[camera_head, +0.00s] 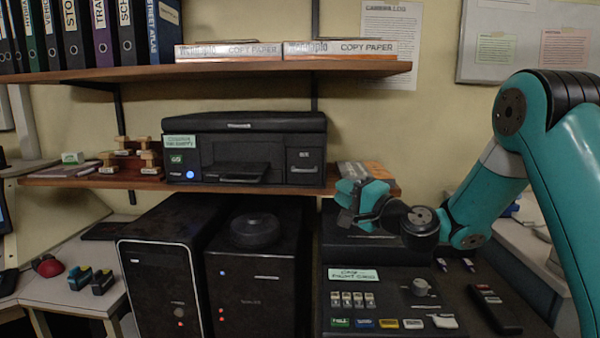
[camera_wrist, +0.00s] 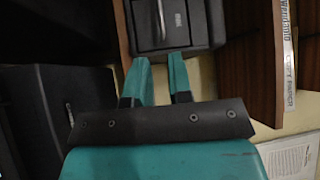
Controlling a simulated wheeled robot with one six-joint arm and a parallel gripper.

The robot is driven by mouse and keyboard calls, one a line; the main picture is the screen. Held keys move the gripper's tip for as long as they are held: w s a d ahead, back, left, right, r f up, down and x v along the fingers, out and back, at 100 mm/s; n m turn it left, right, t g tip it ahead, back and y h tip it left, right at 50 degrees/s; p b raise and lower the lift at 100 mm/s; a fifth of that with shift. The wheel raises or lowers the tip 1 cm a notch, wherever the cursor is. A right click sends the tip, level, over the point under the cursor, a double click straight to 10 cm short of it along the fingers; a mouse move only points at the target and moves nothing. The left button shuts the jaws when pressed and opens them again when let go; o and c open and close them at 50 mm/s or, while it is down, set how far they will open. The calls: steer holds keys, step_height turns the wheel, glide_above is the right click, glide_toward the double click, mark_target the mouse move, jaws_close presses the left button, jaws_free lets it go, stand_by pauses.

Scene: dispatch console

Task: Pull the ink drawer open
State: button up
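The black printer (camera_head: 245,150) stands on the lower wooden shelf. Its ink drawer (camera_head: 303,165) is the small labelled panel at the front right, and it looks flush with the printer's front. In the wrist view the ink drawer (camera_wrist: 150,38) is at the top middle, with a thin pale handle (camera_wrist: 160,18) and a small label beside it. My gripper (camera_head: 347,192) is in front of the shelf, right of and a little below the drawer. In the wrist view its two teal fingers (camera_wrist: 161,66) are apart with nothing between them, pointing at the drawer's lower edge.
The lower shelf (camera_head: 110,181) holds stamps left of the printer and paper packs (camera_head: 366,172) on the right. An upper shelf (camera_head: 250,72) with copy paper is above. Two black towers (camera_head: 165,265) and a control panel (camera_head: 400,290) stand below. Open space lies in front of the drawer.

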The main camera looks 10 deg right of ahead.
mark_target(302, 171)
steer(key=p+x, duration=0.5)
steer(key=x, duration=0.9)
steer(key=shift+w+a+r, duration=0.15)
steer(key=shift+w+a, duration=0.15)
